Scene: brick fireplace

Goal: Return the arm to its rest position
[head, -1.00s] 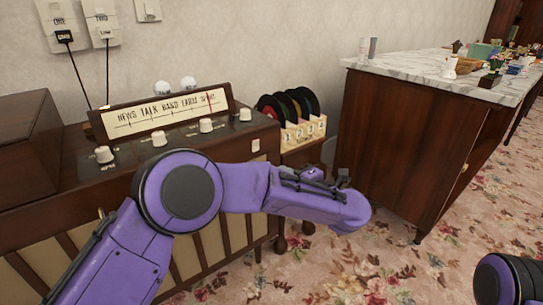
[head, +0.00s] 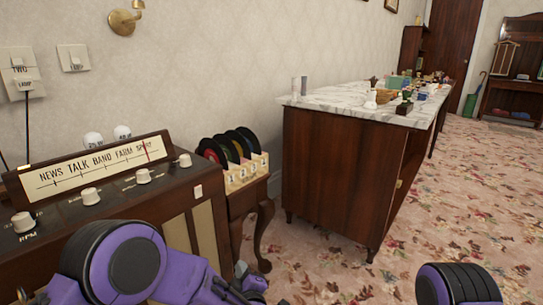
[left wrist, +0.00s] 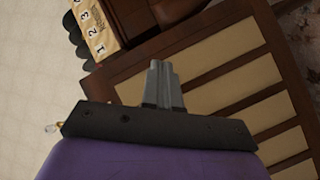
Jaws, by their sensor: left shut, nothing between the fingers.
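My left arm is purple and black and comes in low at the left of the head view, in front of the radio cabinet (head: 105,200). My left gripper (head: 240,280) is at the bottom edge of the head view, partly cut off. In the left wrist view my left gripper's (left wrist: 162,80) grey fingers are together with nothing between them. They show against the cabinet's slatted front (left wrist: 215,65); I cannot tell the gap between them. Part of my right arm shows at the bottom right of the head view; its gripper is not in view.
A small stand with records (head: 232,148) and numbered dividers (head: 245,172) is right of the radio. A marble-topped counter (head: 345,104) with several small items stands farther right. Patterned carpet (head: 460,200) is clear right of the counter. Wall switches (head: 73,58) hang above the radio.

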